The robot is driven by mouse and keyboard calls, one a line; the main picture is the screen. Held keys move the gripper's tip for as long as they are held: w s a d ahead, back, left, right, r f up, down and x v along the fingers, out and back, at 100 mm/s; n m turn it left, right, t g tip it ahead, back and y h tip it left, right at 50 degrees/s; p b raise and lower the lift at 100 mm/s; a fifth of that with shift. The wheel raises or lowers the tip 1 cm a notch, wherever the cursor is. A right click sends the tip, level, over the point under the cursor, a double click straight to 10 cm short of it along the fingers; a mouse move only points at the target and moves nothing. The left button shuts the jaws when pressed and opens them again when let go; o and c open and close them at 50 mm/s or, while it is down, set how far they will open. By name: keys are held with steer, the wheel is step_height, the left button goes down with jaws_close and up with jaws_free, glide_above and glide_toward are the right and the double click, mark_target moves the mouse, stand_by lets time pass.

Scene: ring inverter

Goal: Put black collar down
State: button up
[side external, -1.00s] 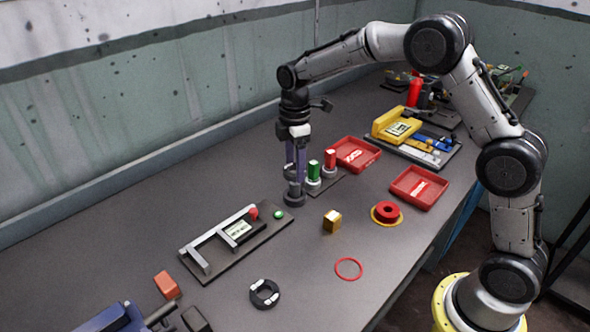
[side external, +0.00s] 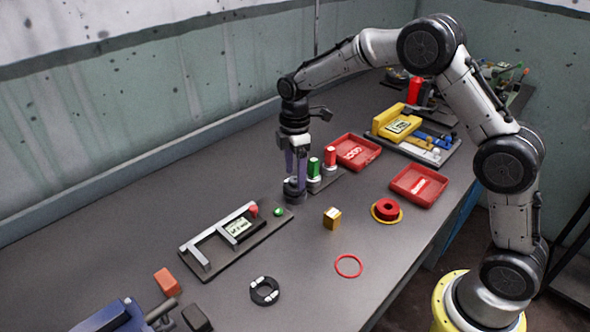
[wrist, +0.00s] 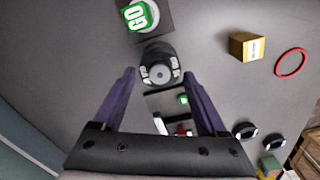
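The black collar (side external: 294,190) is a dark round piece at the back of the grey table, left of a green-topped post. In the wrist view the fingertips of my gripper (wrist: 161,76) stand apart, with a gap showing beside the collar. The underside of the collar is hidden.
The green post (side external: 314,170) and a red post (side external: 330,160) stand close on the right. A panel with a display and handle (side external: 235,238) lies to the left. A gold cube (side external: 332,219), a red ring (side external: 348,266) and a black ring (side external: 264,291) lie in front, with free table between.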

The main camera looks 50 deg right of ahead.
steer(key=shift+o, duration=1.2)
steer(key=shift+r, duration=0.1)
step_height(320, 180, up, 13)
steer(key=s+r+m+t, duration=0.25)
steer(key=s+m, duration=0.25)
steer(key=s, duration=0.7)
steer(key=s+r+m+t, duration=0.25)
steer(key=s+m, duration=0.25)
steer(key=s, duration=0.7)
steer(key=s+f+m, duration=0.3)
steer(key=s, duration=0.4)
steer(key=shift+s+d+f+m+t, duration=0.25)
steer(key=shift+s+f+m+t, duration=0.05)
steer(key=shift+f, duration=0.05)
